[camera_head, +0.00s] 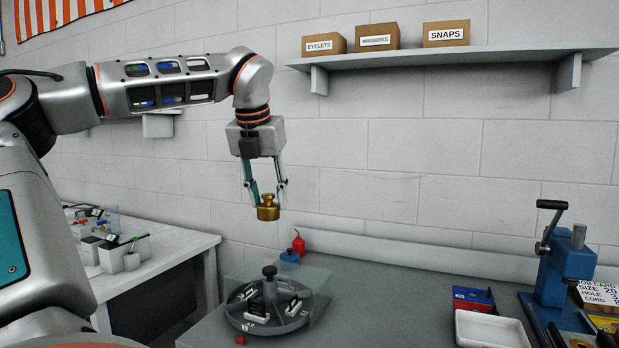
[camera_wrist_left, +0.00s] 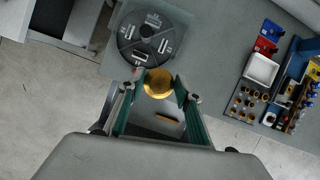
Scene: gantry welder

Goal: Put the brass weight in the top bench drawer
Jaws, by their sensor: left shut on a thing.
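The brass weight (camera_head: 268,212) is a gold-coloured squat cylinder with a knob on top. My left gripper (camera_head: 267,198) points down and is shut on it, holding it upright in the air above the bench level. In the left wrist view the weight (camera_wrist_left: 158,83) sits between the fingertips of my left gripper (camera_wrist_left: 160,88). Beyond the fingers, a grey part with a small orange-brown bar (camera_wrist_left: 168,119) shows at the bench's front side; I cannot tell whether it is the top drawer. My right gripper is not in view.
The grey bench (camera_head: 400,272) carries a round dark carousel (camera_head: 268,320), a white tray (camera_head: 490,330) and a blue lever press (camera_head: 565,265). A shelf (camera_head: 450,58) with several boxes hangs above. A white-topped table (camera_head: 165,250) stands left. The bench middle is clear.

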